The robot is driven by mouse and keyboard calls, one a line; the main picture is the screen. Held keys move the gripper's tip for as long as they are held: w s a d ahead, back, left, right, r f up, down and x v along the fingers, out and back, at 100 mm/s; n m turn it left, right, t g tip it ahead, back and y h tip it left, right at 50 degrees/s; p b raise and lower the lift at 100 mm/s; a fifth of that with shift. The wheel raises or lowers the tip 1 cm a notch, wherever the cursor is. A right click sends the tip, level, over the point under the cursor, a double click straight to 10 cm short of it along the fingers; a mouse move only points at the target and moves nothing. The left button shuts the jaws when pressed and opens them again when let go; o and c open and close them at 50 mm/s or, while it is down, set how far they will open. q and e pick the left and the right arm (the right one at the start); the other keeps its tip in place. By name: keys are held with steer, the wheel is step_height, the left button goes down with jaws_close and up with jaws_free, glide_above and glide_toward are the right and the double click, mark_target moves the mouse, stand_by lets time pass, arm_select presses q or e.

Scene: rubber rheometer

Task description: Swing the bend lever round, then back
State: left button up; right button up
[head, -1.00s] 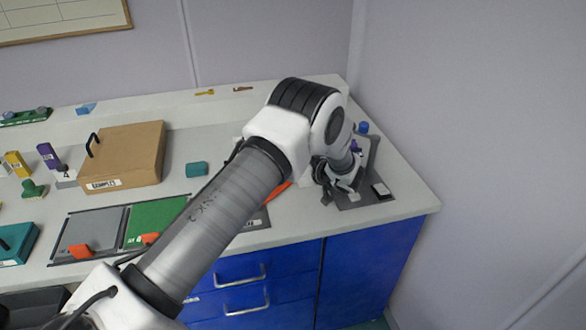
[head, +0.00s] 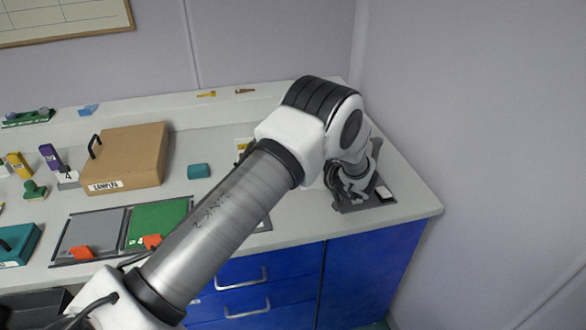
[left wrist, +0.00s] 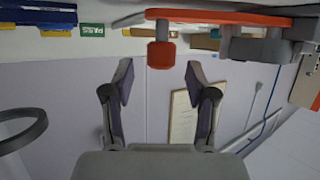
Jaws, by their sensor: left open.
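The bend lever shows in the left wrist view as an orange-red bar (left wrist: 215,17) with a red knob (left wrist: 161,56) at its end. My left gripper (left wrist: 160,75) is open, and the knob appears between its two fingertips. I cannot tell whether either finger touches it. In the head view my left gripper (head: 352,188) is low over the right end of the bench, and my arm hides the lever there. My right gripper is in neither view.
A brown box (head: 130,155) stands on the bench (head: 225,145) at left. A teal block (head: 198,171) is beside it. Grey (head: 92,230) and green (head: 160,220) panels lie in front. A dark plate (head: 378,201) is under the gripper. A wall (head: 480,130) bounds the right side.

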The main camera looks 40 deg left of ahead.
arm_select(q)
steer(key=v, duration=0.8)
steer(key=shift+d, duration=0.35)
steer(key=shift+s, duration=0.15)
stand_by(0.4)
